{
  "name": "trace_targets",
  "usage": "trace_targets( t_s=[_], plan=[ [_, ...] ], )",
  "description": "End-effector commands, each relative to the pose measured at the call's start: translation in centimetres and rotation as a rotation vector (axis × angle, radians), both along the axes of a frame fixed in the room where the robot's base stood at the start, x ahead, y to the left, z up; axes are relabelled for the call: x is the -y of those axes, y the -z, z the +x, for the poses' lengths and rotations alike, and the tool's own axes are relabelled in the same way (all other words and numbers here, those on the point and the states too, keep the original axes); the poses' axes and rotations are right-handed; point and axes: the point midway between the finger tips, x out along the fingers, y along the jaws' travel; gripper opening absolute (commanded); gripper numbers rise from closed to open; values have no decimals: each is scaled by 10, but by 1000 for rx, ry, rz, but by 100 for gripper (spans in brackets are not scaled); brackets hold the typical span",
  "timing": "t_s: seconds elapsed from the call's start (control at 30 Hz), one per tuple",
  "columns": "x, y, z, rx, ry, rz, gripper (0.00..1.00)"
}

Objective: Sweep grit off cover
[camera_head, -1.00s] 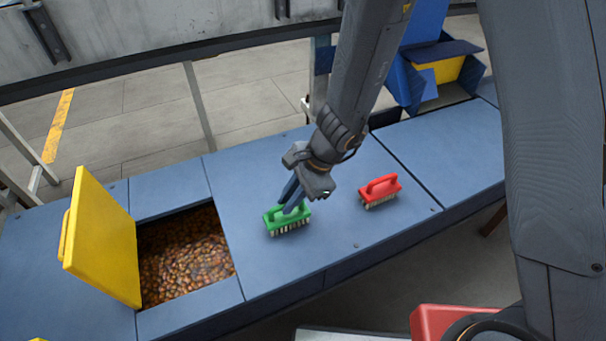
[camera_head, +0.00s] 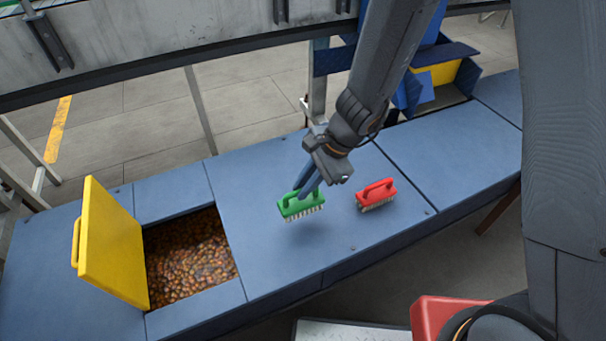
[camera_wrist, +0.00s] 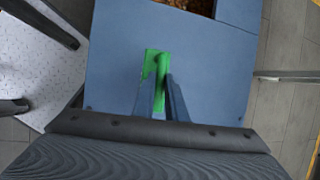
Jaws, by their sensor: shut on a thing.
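My gripper (camera_head: 306,190) is shut on the handle of a green brush (camera_head: 302,208) and holds it, bristles down, a little above the blue deck (camera_head: 265,255). A shadow shows below the brush. In the wrist view, the green brush (camera_wrist: 155,68) sits between the two fingers of my gripper (camera_wrist: 161,90). A yellow cover (camera_head: 113,245) stands tilted open at the left, beside an opening filled with brown amber-like pieces (camera_head: 192,262). I cannot make out any grit on the cover.
A red brush (camera_head: 376,194) stands on the deck to the right of the green one. A blue and yellow box-like structure (camera_head: 440,75) is at the back right. A red object (camera_head: 440,312) is at the lower front. The deck between brush and opening is clear.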

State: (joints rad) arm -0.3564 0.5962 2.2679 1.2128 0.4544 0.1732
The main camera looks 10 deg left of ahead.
Motion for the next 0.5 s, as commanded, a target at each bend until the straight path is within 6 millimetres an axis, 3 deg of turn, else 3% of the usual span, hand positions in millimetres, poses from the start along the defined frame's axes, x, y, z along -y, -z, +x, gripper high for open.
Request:
trace_targets(
  t_s=[0.2, 0.5],
  plan=[
    [1, -21, 0, 0, 2, 0, 0],
    [1, -24, 1, 0, 3, 0, 0]
  ],
)
